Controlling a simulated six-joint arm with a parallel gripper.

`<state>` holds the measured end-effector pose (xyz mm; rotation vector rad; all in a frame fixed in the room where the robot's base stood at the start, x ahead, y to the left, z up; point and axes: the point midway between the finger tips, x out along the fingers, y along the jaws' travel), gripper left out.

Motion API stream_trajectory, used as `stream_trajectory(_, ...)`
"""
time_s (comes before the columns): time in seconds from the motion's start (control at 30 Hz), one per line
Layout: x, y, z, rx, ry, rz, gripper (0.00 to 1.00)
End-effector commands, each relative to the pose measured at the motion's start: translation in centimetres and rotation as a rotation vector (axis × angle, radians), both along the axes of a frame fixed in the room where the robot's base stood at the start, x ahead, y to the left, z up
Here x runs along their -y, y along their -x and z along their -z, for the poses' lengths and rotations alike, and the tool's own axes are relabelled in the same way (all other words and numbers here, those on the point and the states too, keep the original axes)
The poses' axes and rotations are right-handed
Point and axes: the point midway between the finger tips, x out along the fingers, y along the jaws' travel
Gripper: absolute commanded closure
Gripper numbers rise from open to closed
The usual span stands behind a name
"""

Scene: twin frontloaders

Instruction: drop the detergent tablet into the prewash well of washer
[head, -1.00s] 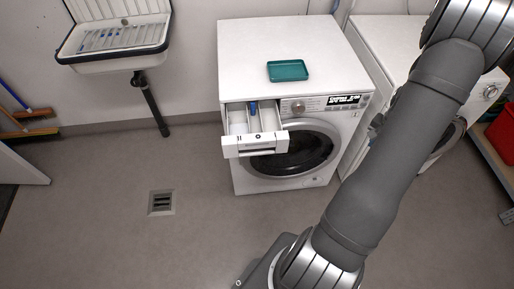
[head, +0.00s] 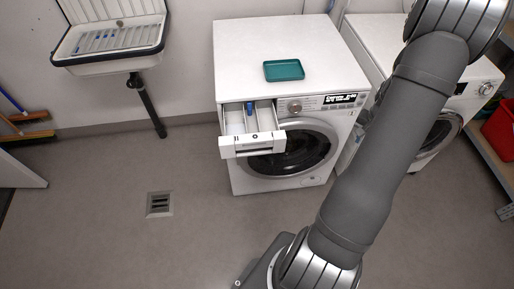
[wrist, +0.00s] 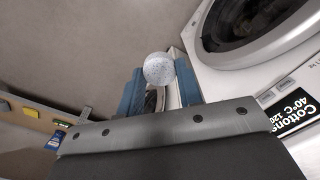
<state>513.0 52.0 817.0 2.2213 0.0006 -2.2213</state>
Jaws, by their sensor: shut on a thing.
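The detergent tablet, a white speckled round piece (wrist: 158,69), sits between the blue fingertips of my gripper (wrist: 160,86) in the wrist view, and the gripper is shut on it. The washer (head: 275,50) stands in the middle of the head view. Its detergent drawer (head: 253,145) is pulled out at the upper left of its front, with white compartments and a blue piece (head: 250,108) inside. Marks on the drawer front are too small to read surely. My gripper is outside the head view, and the drawer is not recognisable in the wrist view.
A teal tray (head: 284,70) lies on top of the washer. A second white machine (head: 385,40) stands to the right, partly behind my arm. A sink (head: 110,40) hangs on the wall at the left. A floor drain (head: 159,204) lies in clear floor.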

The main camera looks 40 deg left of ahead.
Motion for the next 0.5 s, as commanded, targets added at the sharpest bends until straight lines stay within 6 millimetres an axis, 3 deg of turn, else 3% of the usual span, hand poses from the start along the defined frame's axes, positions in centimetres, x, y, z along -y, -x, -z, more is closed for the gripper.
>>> stream_trajectory(0.03,-2.3,-0.1,-0.7,0.003,-0.001,-0.01,0.89)
stream_trajectory(0.27,-11.8,0.9,-3.5,0.003,-0.001,-0.011,0.89)
stream_trajectory(0.5,-21.4,4.1,-6.5,0.003,-0.002,-0.011,0.89)
